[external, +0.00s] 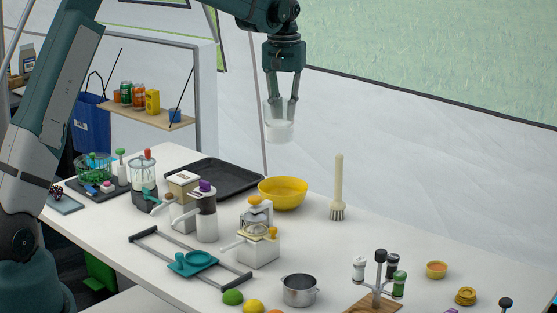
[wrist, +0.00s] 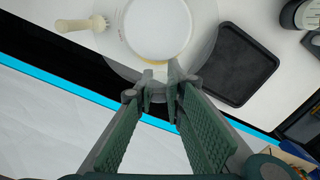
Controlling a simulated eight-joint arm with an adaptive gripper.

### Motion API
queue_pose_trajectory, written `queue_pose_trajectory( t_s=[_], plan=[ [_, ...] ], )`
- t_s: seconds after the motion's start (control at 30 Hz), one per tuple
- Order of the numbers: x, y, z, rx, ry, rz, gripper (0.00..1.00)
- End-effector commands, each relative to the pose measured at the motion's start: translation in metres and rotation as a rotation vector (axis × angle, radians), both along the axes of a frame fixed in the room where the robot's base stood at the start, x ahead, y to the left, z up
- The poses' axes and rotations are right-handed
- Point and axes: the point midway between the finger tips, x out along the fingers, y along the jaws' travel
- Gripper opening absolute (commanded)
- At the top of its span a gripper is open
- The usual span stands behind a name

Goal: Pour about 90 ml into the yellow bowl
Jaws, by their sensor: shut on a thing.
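My gripper (external: 281,105) is high above the table, shut on a clear beaker (external: 279,133) with white contents in its lower part. The beaker looks upright. In the wrist view my gripper's fingers (wrist: 160,82) meet the near wall of the beaker (wrist: 117,58), and its round white contents fill the top middle. The yellow bowl (external: 283,194) sits on the table at the back, below the beaker and apart from it. In the wrist view the beaker mostly hides the bowl; only a thin yellowish edge shows. I cannot see how much is in the bowl.
A brush (external: 339,190) stands upright right of the bowl. A dark tray (external: 214,178) lies left of it. A juicer-like device (external: 257,240), a grinder (external: 204,215) and a metal pot (external: 299,290) are nearer the front. Air around the beaker is clear.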

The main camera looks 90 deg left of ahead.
Motion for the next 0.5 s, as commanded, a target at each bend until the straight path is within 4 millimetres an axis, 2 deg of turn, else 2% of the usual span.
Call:
queue_pose_trajectory(
  t_s=[0.03,0.5],
  plan=[
    [-0.009,0.009,-0.001,0.000,0.000,0.050,0.00],
    [-0.082,0.079,0.000,-0.001,0.000,0.556,0.00]
  ],
)
